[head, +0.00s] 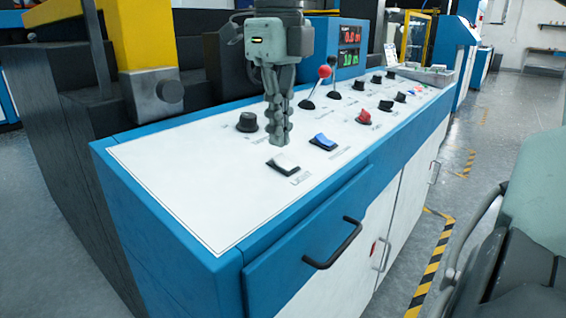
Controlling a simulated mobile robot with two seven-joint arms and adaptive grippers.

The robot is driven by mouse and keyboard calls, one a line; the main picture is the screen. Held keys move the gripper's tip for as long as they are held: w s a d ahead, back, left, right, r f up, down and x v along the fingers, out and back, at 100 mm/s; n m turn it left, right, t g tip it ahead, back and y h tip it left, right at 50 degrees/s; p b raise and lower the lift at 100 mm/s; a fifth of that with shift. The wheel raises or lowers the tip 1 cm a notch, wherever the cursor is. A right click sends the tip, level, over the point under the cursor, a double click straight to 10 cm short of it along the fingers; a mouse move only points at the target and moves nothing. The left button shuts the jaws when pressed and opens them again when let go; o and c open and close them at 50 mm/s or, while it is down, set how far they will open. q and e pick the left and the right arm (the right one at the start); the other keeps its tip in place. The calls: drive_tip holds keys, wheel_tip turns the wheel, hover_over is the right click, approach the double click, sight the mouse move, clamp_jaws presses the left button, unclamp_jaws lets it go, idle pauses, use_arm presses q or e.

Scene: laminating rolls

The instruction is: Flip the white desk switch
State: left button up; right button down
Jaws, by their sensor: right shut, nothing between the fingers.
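The white rocker switch (283,163) sits on the white panel top (200,180) of a blue cabinet, at its near part. My right gripper (279,141) points straight down just behind the white switch, with its fingers together and nothing between them. The fingertips are close to the switch; I cannot tell if they touch the panel or the switch. A blue rocker switch (323,142) is to the right of the fingertips. My left gripper is not in view.
A black knob (247,122) stands left of the gripper. A red-ball lever (324,72), a black lever (332,58) and a red knob (364,117) are farther back, before a display (350,46). The panel's near left is bare. A drawer handle (333,243) juts from the front.

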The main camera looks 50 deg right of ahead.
sight(280, 158)
drive_tip(key=shift+f+b, duration=0.8)
drive_tip(key=shift+f, duration=0.35)
idle(0.4)
drive_tip(key=shift+r, duration=0.15)
wheel_tip(280, 158, up, 7)
drive_tip(key=p, duration=0.6)
idle(0.6)
